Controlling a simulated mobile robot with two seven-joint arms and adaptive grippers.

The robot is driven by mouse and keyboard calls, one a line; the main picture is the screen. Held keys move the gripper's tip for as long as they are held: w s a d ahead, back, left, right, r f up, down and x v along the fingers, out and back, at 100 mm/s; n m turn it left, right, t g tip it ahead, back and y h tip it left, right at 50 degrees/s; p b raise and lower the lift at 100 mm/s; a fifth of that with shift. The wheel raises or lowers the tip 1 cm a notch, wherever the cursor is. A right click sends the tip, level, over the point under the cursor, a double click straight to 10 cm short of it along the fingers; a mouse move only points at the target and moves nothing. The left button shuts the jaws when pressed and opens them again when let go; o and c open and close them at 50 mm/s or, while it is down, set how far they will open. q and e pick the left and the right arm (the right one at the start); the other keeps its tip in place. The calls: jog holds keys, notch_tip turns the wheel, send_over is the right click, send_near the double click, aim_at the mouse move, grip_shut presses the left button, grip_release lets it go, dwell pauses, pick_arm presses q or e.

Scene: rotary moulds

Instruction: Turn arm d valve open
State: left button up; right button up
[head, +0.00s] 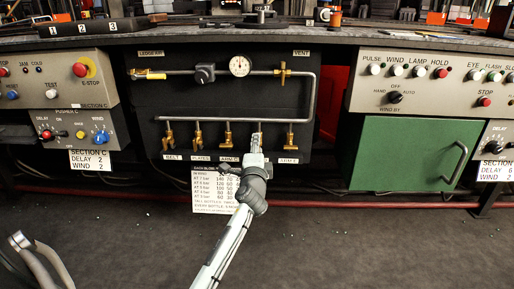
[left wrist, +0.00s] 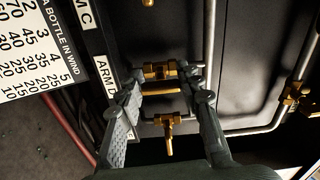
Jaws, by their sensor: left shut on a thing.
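My left gripper (head: 257,142) reaches up to the row of brass valves under the horizontal pipe. In the left wrist view my left gripper (left wrist: 165,80) has its two fingers on either side of a brass valve (left wrist: 158,71) beside the "ARM D" label (left wrist: 105,82), shut on its handle. A short brass bar lies between the fingertips. In the head view my gripper and wrist hide most of this valve and its label. My right gripper is not in view.
A similar brass valve (head: 228,138) stands to the left, another (head: 290,138) to the right, close to my fingers. A gauge (head: 239,66) and a vent valve (head: 283,71) are above. A green door (head: 400,152) with a handle is at right. The floor (head: 360,240) in front is mostly clear.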

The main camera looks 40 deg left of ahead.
pick_arm(q)
jog(key=o, duration=1.2)
jog(key=shift+c, duration=0.2)
jog(key=v, duration=1.2)
jog(key=shift+f, duration=0.1)
